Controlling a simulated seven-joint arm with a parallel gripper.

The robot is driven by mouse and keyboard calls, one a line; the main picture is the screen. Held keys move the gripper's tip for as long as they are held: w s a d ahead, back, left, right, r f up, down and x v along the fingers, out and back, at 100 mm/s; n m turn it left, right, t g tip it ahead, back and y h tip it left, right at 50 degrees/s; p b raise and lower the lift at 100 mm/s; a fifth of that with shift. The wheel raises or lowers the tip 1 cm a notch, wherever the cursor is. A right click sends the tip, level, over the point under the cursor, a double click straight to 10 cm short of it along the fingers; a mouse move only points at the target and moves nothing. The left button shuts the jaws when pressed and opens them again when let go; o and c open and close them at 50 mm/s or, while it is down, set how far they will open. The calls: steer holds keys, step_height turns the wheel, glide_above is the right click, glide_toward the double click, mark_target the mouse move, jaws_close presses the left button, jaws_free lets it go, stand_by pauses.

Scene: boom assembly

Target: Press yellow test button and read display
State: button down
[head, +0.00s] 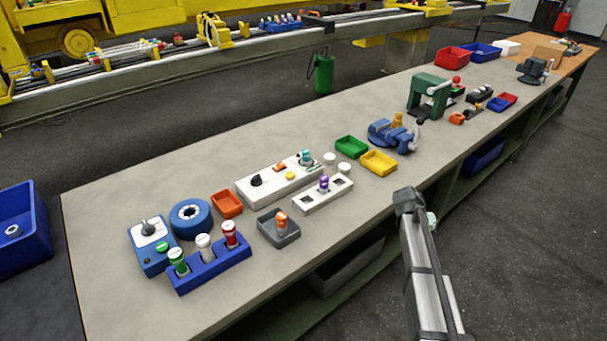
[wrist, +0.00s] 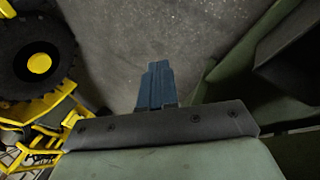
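The test unit is a long white box (head: 275,184) on the grey bench in the head view. On its top are a round yellow button (head: 290,175), a black knob (head: 256,180) and a small orange-red part (head: 279,167). A white and teal plug-like part (head: 306,159) stands at its right end. No readable display shows at this size. My gripper (wrist: 157,66) shows in the wrist view with its blue-grey fingers together and nothing seen between them. The test unit is not in the wrist view. In the head view my arm (head: 428,275) is right of the unit, off the bench's front edge.
A white socket strip (head: 323,194) with a purple-topped part lies in front of the unit. An orange tray (head: 227,204), a grey tray (head: 278,230), green (head: 351,146) and yellow (head: 379,162) trays, and a blue vise (head: 391,133) stand around. Bare bench lies behind the unit.

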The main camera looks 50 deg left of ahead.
steer(key=s+a+r+t, duration=0.1)
steer(key=a+r, duration=0.4)
steer(key=a, duration=0.1)
steer(key=s+a+r+t+y, duration=0.1)
steer(key=a+r, duration=0.4)
steer(key=a, duration=0.1)
steer(key=s+a+r+n, duration=0.1)
steer(key=a+r, duration=0.4)
steer(key=a, duration=0.1)
steer(key=shift+s+r+t+y, duration=0.25)
steer(key=shift+r+t+y, duration=0.05)
steer(key=shift+r+t, duration=0.1)
steer(key=s+a+r+n+y, duration=0.1)
steer(key=s+a+r, duration=0.2)
steer(key=s+a, duration=0.25)
steer(key=s+a+r+n+y, duration=0.1)
steer(key=s+a+r, duration=0.25)
steer(key=a, duration=0.35)
step_height(320, 180, up, 4)
steer(key=n+t+y, duration=0.1)
steer(key=n+y, duration=0.2)
glide_above(288, 175)
steer(key=shift+r, duration=0.2)
steer(key=shift+f, duration=0.1)
steer(key=shift+h, duration=0.3)
steer(key=shift+f, duration=4.3)
steer(key=shift+f, duration=0.95)
steer(key=shift+r, duration=0.95)
